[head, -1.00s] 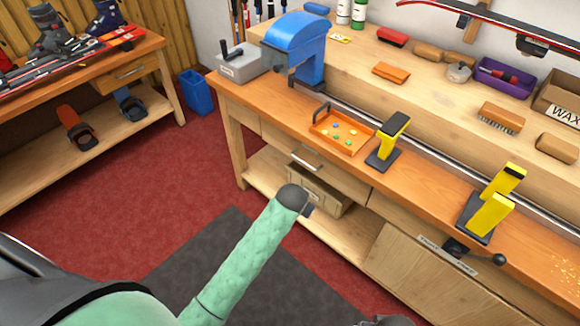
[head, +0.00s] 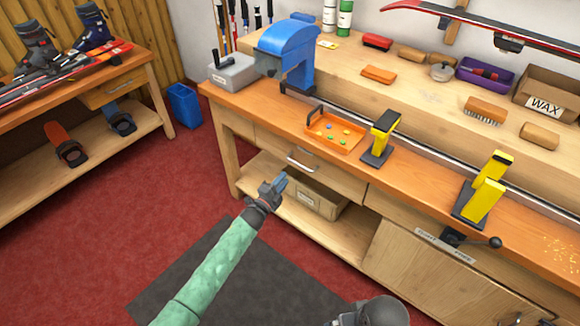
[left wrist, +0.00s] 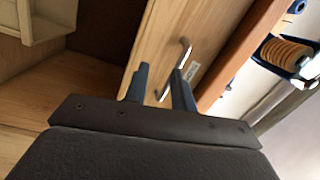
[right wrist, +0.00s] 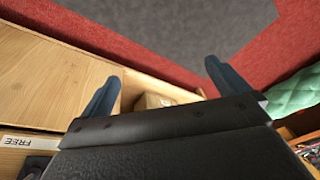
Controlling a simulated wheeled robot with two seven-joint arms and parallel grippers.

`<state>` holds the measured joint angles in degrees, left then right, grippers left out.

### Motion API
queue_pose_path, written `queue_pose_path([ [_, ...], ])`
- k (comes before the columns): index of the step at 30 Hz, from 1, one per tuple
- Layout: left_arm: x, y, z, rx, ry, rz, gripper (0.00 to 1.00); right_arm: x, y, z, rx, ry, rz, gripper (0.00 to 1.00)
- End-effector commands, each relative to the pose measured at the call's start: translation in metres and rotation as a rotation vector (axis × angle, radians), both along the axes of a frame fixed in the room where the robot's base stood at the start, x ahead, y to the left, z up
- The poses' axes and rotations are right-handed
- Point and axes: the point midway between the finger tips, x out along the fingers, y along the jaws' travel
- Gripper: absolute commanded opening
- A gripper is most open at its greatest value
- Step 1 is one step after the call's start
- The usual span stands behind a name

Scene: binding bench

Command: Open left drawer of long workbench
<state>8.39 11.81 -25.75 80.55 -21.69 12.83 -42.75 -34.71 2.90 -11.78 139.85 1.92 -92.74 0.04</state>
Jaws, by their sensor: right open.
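The long workbench (head: 225,100) has a wooden left drawer (head: 335,182) with a silver bar handle (head: 302,161). The drawer front looks flush with the bench. My left gripper (head: 279,181) is just left of and below the handle, fingers pointing toward the drawer front. In the left wrist view my left gripper (left wrist: 162,80) is open and empty. The handle (left wrist: 176,68) shows beyond and between its fingertips; contact is not visible. My right gripper (right wrist: 163,82) is open and empty in the right wrist view, pointing toward the wooden bench and floor.
Below the drawer is an open shelf with a cardboard box (head: 312,197); a cabinet door (head: 425,265) is to its right. An orange tray (head: 335,133), a blue tool (head: 290,50) and yellow vise stands (head: 380,135) are on top. Red floor and a grey mat (head: 240,275) lie in front.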

Motion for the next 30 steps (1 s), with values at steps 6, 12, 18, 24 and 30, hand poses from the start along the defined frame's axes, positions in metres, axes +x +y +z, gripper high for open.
queue_pose_path([
  [6,-0.013,-0.014,0.026,0.066,-0.202,-0.077,0.26,-0.004,-0.001,-0.001,-0.004,0.019,0.003,1.0],
  [12,-0.006,-0.019,0.029,0.095,-0.221,-0.072,0.26,-0.004,-0.003,0.003,-0.009,0.025,0.0,1.0],
  [18,0.015,-0.035,0.036,0.094,-0.221,-0.072,0.26,-0.009,-0.011,0.013,-0.026,0.047,-0.009,1.0],
  [24,0.037,-0.05,0.04,0.094,-0.218,-0.071,0.26,-0.01,-0.016,0.013,-0.04,0.067,-0.014,1.0],
  [30,0.048,-0.058,0.041,0.094,-0.217,-0.071,0.26,-0.005,-0.015,-0.001,-0.042,0.066,-0.015,1.0],
])
